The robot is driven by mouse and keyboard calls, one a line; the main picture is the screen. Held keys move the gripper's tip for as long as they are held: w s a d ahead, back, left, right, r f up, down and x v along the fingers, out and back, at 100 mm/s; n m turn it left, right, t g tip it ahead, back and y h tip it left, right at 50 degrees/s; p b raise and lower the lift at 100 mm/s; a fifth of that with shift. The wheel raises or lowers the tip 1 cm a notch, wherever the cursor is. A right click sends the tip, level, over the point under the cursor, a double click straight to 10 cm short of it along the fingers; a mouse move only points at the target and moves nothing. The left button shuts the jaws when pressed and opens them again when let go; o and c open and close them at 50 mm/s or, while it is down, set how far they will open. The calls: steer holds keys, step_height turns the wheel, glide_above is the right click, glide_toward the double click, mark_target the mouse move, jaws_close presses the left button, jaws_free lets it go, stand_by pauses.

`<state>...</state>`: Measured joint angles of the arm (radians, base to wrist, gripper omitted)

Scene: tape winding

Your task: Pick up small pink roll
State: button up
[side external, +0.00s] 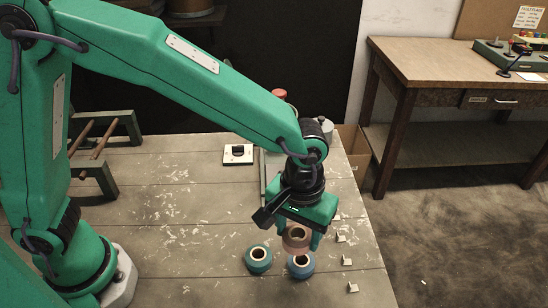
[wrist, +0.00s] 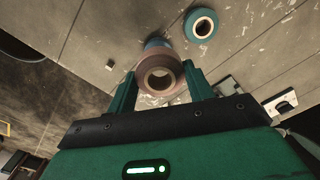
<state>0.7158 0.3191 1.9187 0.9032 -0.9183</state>
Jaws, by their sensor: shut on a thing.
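The small pink roll (side external: 296,238) is dusky pink with a pale core. My gripper (side external: 298,236) is shut on it, with a finger on either side. In the wrist view the pink roll (wrist: 160,78) sits between the two green fingers of my gripper (wrist: 161,84). It overlaps a blue roll (side external: 301,266) on the table. I cannot tell whether the pink roll touches the blue one. In the wrist view the blue roll (wrist: 157,43) is mostly hidden behind the pink one.
A teal roll (side external: 258,259) lies on the table left of the blue roll. Several small pale pieces (side external: 346,261) lie near the right table edge. A white plate with a black part (side external: 238,154) lies farther back. A green stand with wooden rods (side external: 100,140) is at left.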

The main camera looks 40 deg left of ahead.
steer(key=shift+s+d+r, duration=0.1)
steer(key=shift+s, duration=0.05)
stand_by(0.5)
steer(key=w+a+f+n, duration=0.1)
steer(key=w+a+n, duration=0.1)
steer(key=w+a, duration=0.4)
steer(key=w+a+n, duration=0.2)
steer(key=w+a, duration=0.5)
steer(key=w+a+f+n, duration=0.1)
steer(key=w+a+n, duration=0.1)
steer(key=w+a, duration=0.4)
steer(key=shift+w+a+f, duration=0.15)
steer(key=shift+a+f, duration=0.05)
steer(key=shift+a, duration=0.25)
steer(key=shift+w+a+f, duration=0.15)
steer(key=shift+a, duration=0.25)
steer(key=shift+f, duration=0.15)
steer(key=shift+f, duration=1.75)
steer(key=shift+r, duration=0.15)
